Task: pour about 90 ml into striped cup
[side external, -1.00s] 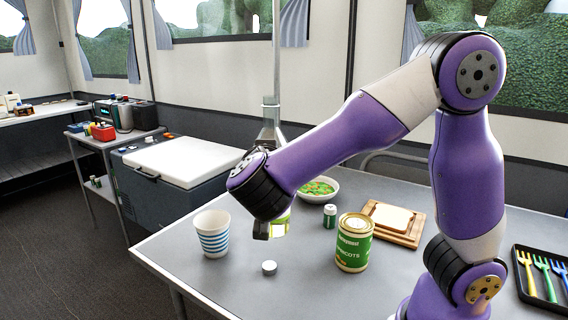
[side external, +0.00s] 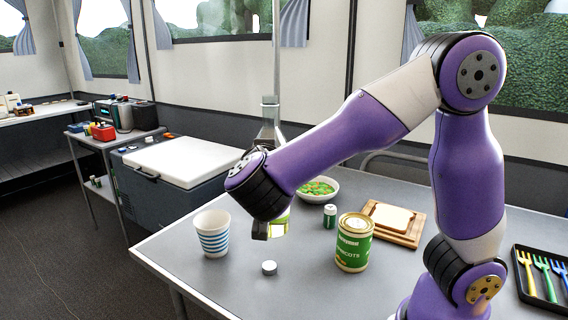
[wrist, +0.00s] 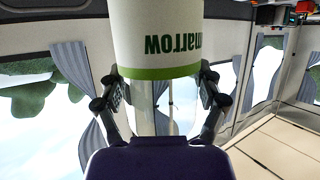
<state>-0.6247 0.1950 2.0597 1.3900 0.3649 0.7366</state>
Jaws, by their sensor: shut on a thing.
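The striped cup (side external: 212,234), white with blue bands, stands upright on the grey table (side external: 195,285) near its left edge. My gripper (wrist: 158,88) is shut on a clear bottle (side external: 268,112) with a white and green label (wrist: 155,40) in the wrist view. A small white cap (side external: 269,267) lies on the table.
A green apricots can (side external: 353,245), a small green jar (side external: 330,215), a bowl of vegetables (side external: 318,190) and bread on a board (side external: 389,222) stand to the right. A cutlery tray (side external: 540,275) is at the far right. Table around the cup is clear.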

